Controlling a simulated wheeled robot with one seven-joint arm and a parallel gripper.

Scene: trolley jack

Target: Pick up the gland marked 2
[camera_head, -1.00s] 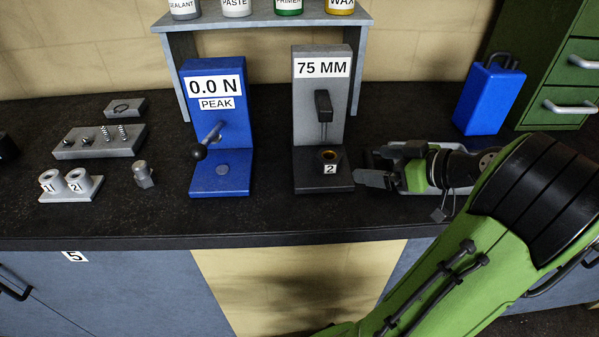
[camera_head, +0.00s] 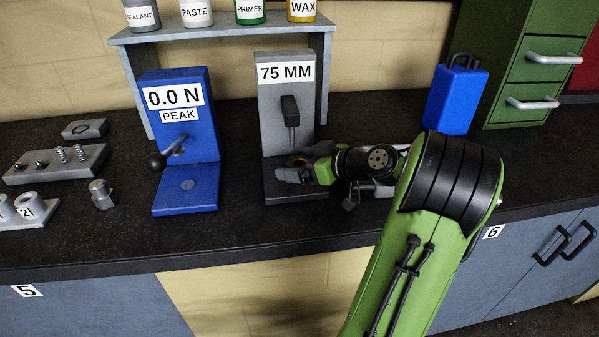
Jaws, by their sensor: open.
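A small dark part with a brass-coloured ring (camera_head: 297,160) sits on the dark base of the grey stand (camera_head: 274,98) labelled 75 MM. Its "2" tag, seen a second ago, is now hidden by my gripper. My gripper (camera_head: 296,165) is open and low over that base, coming from the right, with its fingers at the part. I cannot tell whether they touch it. A grey hollow cylinder (camera_head: 32,207) also marked 2 stands on a light plate (camera_head: 40,221) at the far left, well away from my gripper.
The blue press (camera_head: 180,105) reading 0.0 N stands left of the grey stand. A grey shelf (camera_head: 225,34) with several pots is behind. A pale tray (camera_head: 378,188) lies under my arm. A blue canister (camera_head: 455,95) stands right. The front of the dark bench (camera_head: 130,242) is clear.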

